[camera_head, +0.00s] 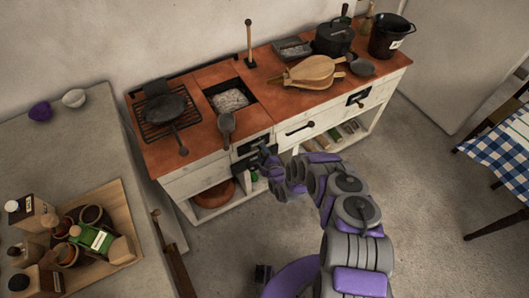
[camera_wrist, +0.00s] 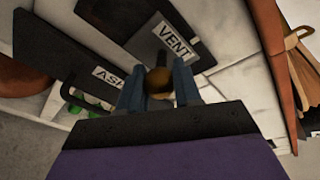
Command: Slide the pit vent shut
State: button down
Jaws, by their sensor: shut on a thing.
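The pit vent is a dark grey sliding plate with a white VENT label (camera_wrist: 173,40) on the white front of the hearth. Darker areas show beside the plate in the wrist view; I cannot tell how much is opening. In the head view the vent (camera_head: 248,147) is partly hidden by my arm. My gripper (camera_wrist: 158,85) is shut on the brown round vent knob (camera_wrist: 159,81), one finger on each side. In the head view my gripper (camera_head: 268,158) is at the hearth front, its fingers too small to make out.
A dark ASH panel (camera_wrist: 65,55) lies beside the vent. Above is the red hearth top (camera_head: 195,140) with an ash pit (camera_head: 230,97), pan (camera_head: 165,105) and bellows (camera_head: 308,72). A counter with a wooden tray (camera_head: 125,200) stands left.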

jog(key=s+a, duration=0.1)
jog(key=a, duration=0.1)
jog(key=s+a, duration=0.2)
jog(key=shift+s+a+f, duration=0.15)
jog(key=shift+a, duration=0.2)
jog(key=c, duration=0.8)
grip_release()
jog(key=shift+a, duration=0.15)
jog(key=p+v, duration=0.4)
jog(key=v, duration=1.3)
